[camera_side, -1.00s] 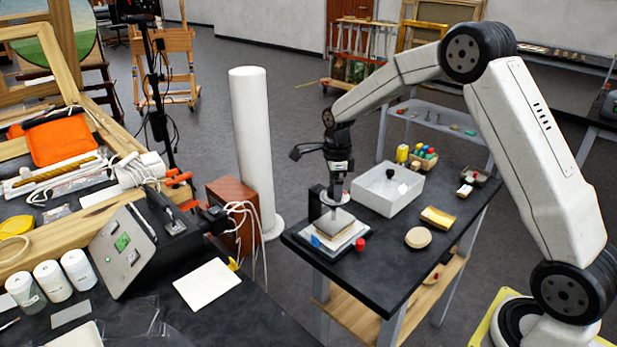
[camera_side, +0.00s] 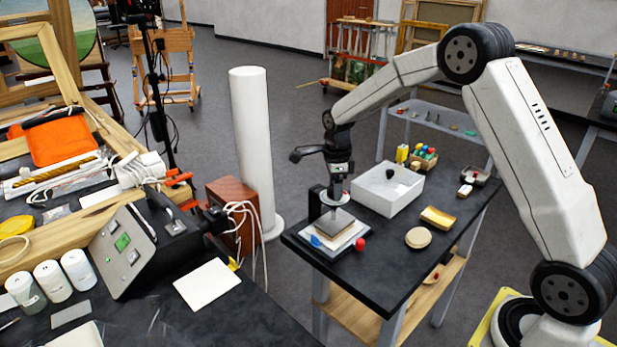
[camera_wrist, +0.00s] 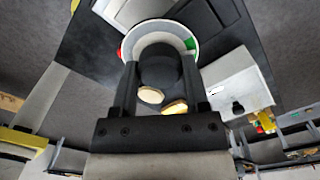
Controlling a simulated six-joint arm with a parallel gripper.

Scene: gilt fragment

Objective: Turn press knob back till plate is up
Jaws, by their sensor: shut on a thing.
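The press stands near the front left corner of the dark bench. Its plate (camera_side: 335,222) shows as a grey square over a white base, below the press head. I cannot tell the gap under the plate from here. My gripper (camera_side: 338,184) points straight down over the press. In the wrist view my gripper (camera_wrist: 159,68) has its two fingers on either side of the dark round press knob (camera_wrist: 159,72) and is shut on it. A pale dial ring (camera_wrist: 128,43) with a red and a green mark surrounds the knob. The knob is mostly hidden in the side view.
A white open box (camera_side: 388,192) stands right of the press. A round tan disc (camera_side: 418,237) and a yellow piece (camera_side: 438,218) lie on the bench. A red cap-like thing (camera_side: 361,244) is beside the press. A white column (camera_side: 253,145) stands behind left.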

